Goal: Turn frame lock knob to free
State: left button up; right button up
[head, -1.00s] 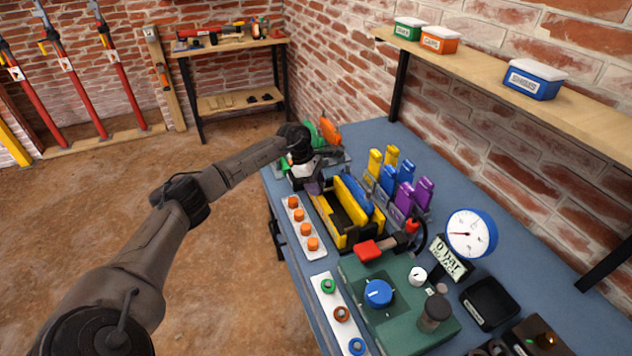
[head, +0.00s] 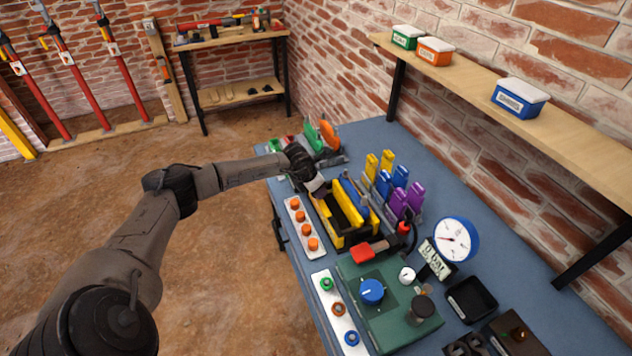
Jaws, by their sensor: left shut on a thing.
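My left arm reaches across from the left. Its gripper (head: 319,189) is down at the far left end of a yellow-and-black frame (head: 350,238) on the blue bench. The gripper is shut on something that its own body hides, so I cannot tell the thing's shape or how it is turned. No knob clearly marked as the frame lock shows. A blue knob with a white mark (head: 371,291) sits on a green box (head: 408,330), well apart from the gripper.
A white strip with several orange knobs (head: 303,229) lies left of the frame. Blue, yellow and purple blocks (head: 398,188) stand right of it. A red-handled lever (head: 363,252) and a round gauge (head: 457,239) are nearer. A wooden shelf (head: 560,121) runs along the wall.

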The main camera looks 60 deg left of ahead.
pick_arm(q)
jog(key=n+y+p, duration=0.1)
jog(key=n+p, duration=0.1)
jog(key=n, duration=0.2)
jog(key=shift+d+r, duration=0.1)
jog(key=shift+r, duration=0.05)
jog(key=shift+n+g+y+p, duration=0.4)
jog(key=shift+n+y, duration=0.2)
jog(key=shift+n, duration=0.7)
jog(key=o, duration=0.9)
